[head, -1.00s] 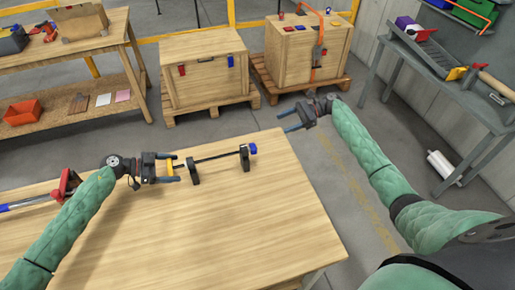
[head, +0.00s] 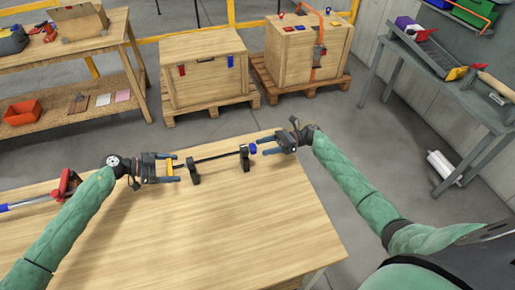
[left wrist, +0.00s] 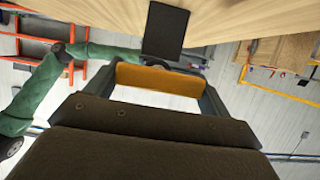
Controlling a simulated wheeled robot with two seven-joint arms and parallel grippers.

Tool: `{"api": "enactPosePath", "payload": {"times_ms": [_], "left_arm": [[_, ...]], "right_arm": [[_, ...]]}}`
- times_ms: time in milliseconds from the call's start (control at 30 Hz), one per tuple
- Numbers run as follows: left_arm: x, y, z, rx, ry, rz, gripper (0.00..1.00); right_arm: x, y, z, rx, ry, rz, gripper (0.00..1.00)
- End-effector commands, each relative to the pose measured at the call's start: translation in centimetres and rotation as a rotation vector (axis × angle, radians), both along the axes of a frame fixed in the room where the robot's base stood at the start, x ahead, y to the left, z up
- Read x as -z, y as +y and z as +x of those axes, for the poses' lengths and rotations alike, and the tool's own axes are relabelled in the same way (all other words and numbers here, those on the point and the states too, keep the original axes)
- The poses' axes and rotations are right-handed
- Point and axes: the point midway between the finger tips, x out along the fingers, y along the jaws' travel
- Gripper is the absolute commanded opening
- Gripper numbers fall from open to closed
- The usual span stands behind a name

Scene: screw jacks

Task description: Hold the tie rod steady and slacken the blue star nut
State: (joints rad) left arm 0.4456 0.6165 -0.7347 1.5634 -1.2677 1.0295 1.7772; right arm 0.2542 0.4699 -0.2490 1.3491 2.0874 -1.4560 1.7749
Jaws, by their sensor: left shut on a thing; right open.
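The tie rod (head: 217,156) is a thin black bar lying across two black stands (head: 192,170) on the wooden table. A yellow block (head: 169,166) is at its left end, and the blue star nut (head: 253,148) is at its right end. My left gripper (head: 171,168) is shut on the yellow block, which shows orange between the fingers in the left wrist view (left wrist: 158,81). My right gripper (head: 266,147) is open, its blue fingers pointing left close to the nut. I cannot tell whether they touch or straddle it.
The table (head: 215,225) is clear in front of the rod. A red tool with a blue handle (head: 65,186) lies at its left. Two wooden crates (head: 205,75) on pallets stand behind. A grey bench (head: 440,85) is at the right.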

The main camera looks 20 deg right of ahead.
Motion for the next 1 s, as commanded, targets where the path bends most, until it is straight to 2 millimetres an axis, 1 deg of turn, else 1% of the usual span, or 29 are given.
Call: {"api": "enactPosePath", "payload": {"times_ms": [33,100,233,400,633,667,800,867,900,1000], "left_arm": [[0.0,0.0,0.1,-0.001,0.0,0.0,0.37],[0.0,0.0,0.1,-0.001,0.0,0.0,0.37],[0.0,0.0,0.1,-0.001,0.0,0.0,0.37],[0.0,0.0,0.0,-0.001,0.0,0.0,0.37],[0.0,0.0,0.0,-0.001,0.0,0.0,0.37],[0.0,0.0,0.0,-0.001,0.0,0.0,0.37],[0.0,0.0,0.0,-0.001,0.0,0.0,0.37],[0.0,0.0,0.0,-0.001,0.0,0.0,0.37],[0.0,0.0,0.0,-0.001,0.0,0.0,0.37],[0.0,0.0,0.0,-0.001,0.0,0.0,0.37]], "right_arm": [[0.0,0.8,0.0,-0.001,-0.001,0.001,0.62],[0.0,1.7,0.0,0.0,-0.001,0.0,0.62],[0.0,2.9,0.0,-0.001,-0.001,0.0,0.62],[0.0,3.6,0.0,0.0,0.0,-0.001,0.62],[0.0,3.6,0.0,0.0,0.0,-0.001,0.62],[0.0,3.6,0.0,0.0,0.0,-0.001,0.6],[0.0,3.6,0.0,0.0,0.0,-0.001,0.32],[0.0,3.6,0.0,0.001,0.0,-0.001,0.21],[0.0,3.6,0.0,0.001,0.0,-0.001,0.17],[0.0,3.6,0.0,0.001,-0.002,-0.001,0.17]]}}
